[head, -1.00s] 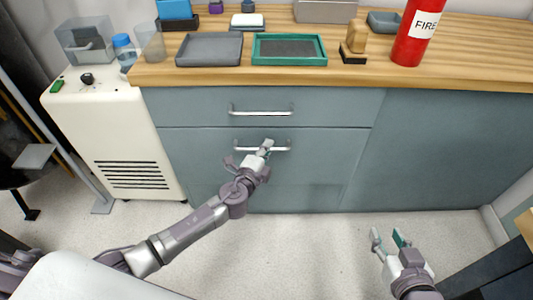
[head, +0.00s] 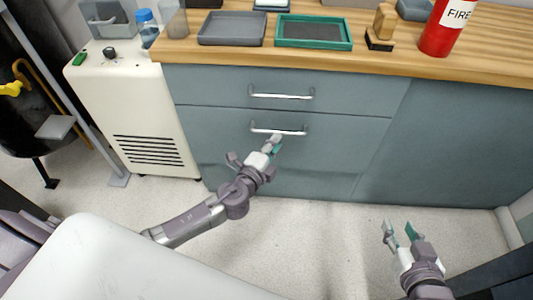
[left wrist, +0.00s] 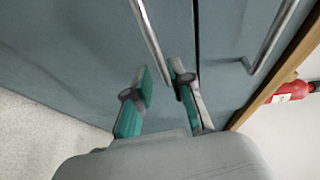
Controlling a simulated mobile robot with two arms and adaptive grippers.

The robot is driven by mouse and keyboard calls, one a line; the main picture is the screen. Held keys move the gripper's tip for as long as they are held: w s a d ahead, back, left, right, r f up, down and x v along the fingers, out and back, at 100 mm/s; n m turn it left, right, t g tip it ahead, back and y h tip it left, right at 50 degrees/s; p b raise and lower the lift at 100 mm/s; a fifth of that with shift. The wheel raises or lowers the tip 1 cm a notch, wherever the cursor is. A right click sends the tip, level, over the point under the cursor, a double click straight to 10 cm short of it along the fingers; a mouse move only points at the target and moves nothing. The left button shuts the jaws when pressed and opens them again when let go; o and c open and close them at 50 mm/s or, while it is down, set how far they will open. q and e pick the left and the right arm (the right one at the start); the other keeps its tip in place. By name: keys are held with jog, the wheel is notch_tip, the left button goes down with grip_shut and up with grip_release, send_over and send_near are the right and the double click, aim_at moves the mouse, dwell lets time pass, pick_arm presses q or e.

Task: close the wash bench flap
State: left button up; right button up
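The wash bench has two grey-blue fronts, an upper front (head: 225,90) and a lower front (head: 215,130), each with a metal bar handle. I cannot tell which panel is the flap; both fronts look near flush, with a dark seam between them. My left gripper (head: 274,144) is just below the lower handle (head: 280,131). In the left wrist view, the fingers of that gripper (left wrist: 160,93) are apart, with the end of the lower handle (left wrist: 150,40) close to them; contact is unclear. My right gripper (head: 400,232) is open and empty above the floor at right.
The wooden worktop (head: 375,62) carries a grey tray (head: 232,28), a green-rimmed tray (head: 314,32) and a red fire extinguisher (head: 447,30). A white cabinet (head: 130,100) stands left of the bench. The floor (head: 330,230) in front is clear.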

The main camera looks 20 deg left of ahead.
pick_arm(q)
jog(key=s, duration=0.5)
jog(key=shift+s+a+r, duration=0.25)
jog(key=shift+a+r, duration=0.05)
jog(key=shift+a, duration=0.05)
